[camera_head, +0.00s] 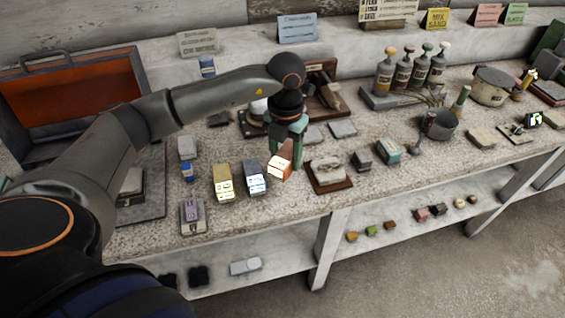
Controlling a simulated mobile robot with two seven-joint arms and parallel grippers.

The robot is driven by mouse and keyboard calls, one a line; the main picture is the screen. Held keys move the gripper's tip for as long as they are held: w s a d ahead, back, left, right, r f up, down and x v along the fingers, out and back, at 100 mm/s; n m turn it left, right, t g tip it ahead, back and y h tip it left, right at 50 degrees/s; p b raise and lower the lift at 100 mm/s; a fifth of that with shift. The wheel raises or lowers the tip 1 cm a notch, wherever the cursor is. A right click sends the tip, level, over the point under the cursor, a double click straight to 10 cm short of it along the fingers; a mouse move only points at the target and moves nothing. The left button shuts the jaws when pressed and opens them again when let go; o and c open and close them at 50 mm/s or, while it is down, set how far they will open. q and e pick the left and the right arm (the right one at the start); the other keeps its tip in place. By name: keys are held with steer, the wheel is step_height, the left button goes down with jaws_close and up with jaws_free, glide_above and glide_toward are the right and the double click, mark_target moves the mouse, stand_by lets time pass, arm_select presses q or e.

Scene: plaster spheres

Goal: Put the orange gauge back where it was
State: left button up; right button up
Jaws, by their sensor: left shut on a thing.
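My left gripper (284,152) points down over the bench, its arm reaching in from the left. It is shut on the orange gauge (280,170), a small block with a pale, marked front face and orange edges. The gauge is just right of a blue-grey gauge (254,178) and a yellow gauge (223,183). I cannot tell whether its underside touches the bench. The gripper hides part of its upper end. My right gripper is out of view.
The speckled bench (290,210) has a narrow clear strip along its front edge. A brown tray (331,186) with a pale piece stands close right of the gauge. A purple gauge (193,217) is at front left. An open orange-lined case (75,95) stands at left.

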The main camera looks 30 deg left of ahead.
mark_target(283, 157)
arm_select(q)
steer(key=f, duration=0.1)
steer(key=w+a+f, duration=0.2)
steer(key=f, duration=0.1)
steer(key=shift+w+a, duration=0.15)
steer(key=shift+f, duration=1.4)
steer(key=shift+f, duration=0.25)
steer(key=o, duration=1.3)
steer(key=shift+r, duration=0.1)
step_height(283, 157, up, 12)
steer(key=shift+r, duration=0.2)
